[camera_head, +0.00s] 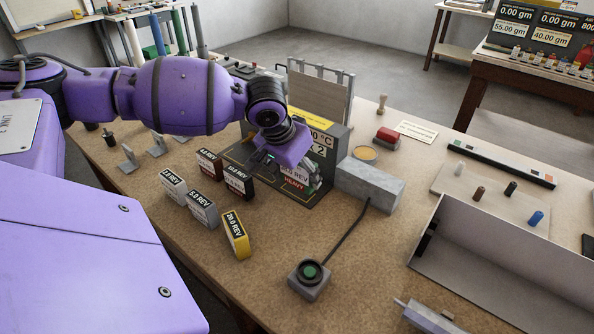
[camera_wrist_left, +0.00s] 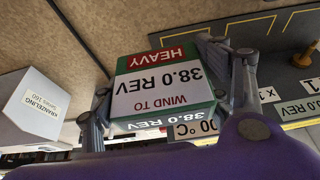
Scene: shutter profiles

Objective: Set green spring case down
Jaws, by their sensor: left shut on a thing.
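The green spring case (camera_wrist_left: 165,95) has green edges and a label reading WIND TO 38.0 REV, HEAVY, upside down in the left wrist view. My left gripper (camera_wrist_left: 168,88) is shut on it, with fingers on both sides. In the head view the case (camera_head: 294,178) is partly hidden under my left gripper (camera_head: 288,172), in front of the grey unit with the yellow strip (camera_head: 322,147). I cannot tell whether its underside touches the surface. My right gripper is not in view.
A grey block (camera_head: 370,186) stands close right. Bench around the button box is clear.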

